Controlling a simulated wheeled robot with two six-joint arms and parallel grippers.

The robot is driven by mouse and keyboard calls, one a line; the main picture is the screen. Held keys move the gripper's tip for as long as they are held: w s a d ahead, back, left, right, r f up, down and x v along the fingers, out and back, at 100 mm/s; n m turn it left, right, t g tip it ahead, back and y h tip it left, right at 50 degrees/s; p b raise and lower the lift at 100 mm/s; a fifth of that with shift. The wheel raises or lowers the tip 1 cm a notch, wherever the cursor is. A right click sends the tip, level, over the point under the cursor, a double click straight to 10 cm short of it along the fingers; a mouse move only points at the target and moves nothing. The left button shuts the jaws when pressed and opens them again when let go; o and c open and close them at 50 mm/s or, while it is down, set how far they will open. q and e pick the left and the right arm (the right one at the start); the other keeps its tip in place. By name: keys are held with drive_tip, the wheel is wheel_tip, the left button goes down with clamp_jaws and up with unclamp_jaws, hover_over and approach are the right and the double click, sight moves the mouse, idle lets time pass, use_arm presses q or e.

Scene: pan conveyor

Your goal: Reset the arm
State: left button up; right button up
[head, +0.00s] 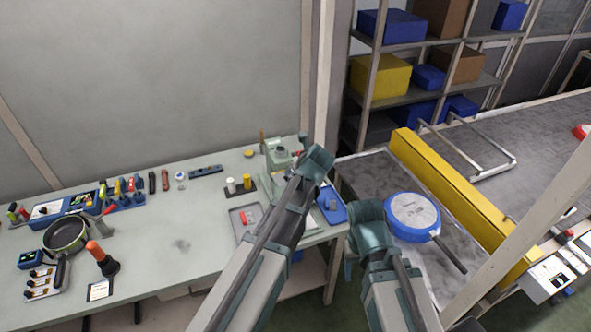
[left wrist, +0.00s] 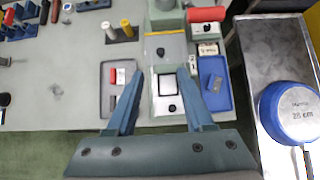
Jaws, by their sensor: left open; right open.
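A blue round pan (head: 412,216) labelled 28 cm lies bottom up on the grey belt at the right, its dark handle toward the lower right. It also shows at the right edge of the left wrist view (left wrist: 295,112). My left gripper (left wrist: 161,98) is open and empty, above the pale green device (left wrist: 168,60) at the bench's right end; my arm hides it in the head view. My right gripper (head: 351,262) is mostly hidden behind my right arm, left of the pan, and nothing shows in it.
The workbench (head: 170,245) holds a dark pan (head: 66,235), a grey tray (head: 243,217), a blue tray (left wrist: 213,82) and several tools. A yellow beam (head: 450,195) spans the conveyor. Shelves with boxes stand behind. The bench middle is clear.

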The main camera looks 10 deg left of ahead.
use_arm(q)
drive_tip(key=s+d+f+n+g+h+b, duration=0.1)
drive_tip(key=s+d+f+n+g+b, duration=0.1)
drive_tip(key=s+n, duration=0.6)
drive_tip(key=s+d+f+n+g+h+b, duration=0.1)
drive_tip(key=s+d+f+n+g+b, duration=0.1)
drive_tip(key=s+d+f+n, duration=0.3)
drive_tip(key=s+d+f+n+g+h+b, duration=0.1)
drive_tip(key=s+d+f+n+g+b, duration=0.2)
drive_tip(key=s+n, duration=0.9)
drive_tip(key=shift+s+d+f, duration=0.5)
drive_tip(key=shift+s+f, duration=0.75)
drive_tip(key=shift+f, duration=0.2)
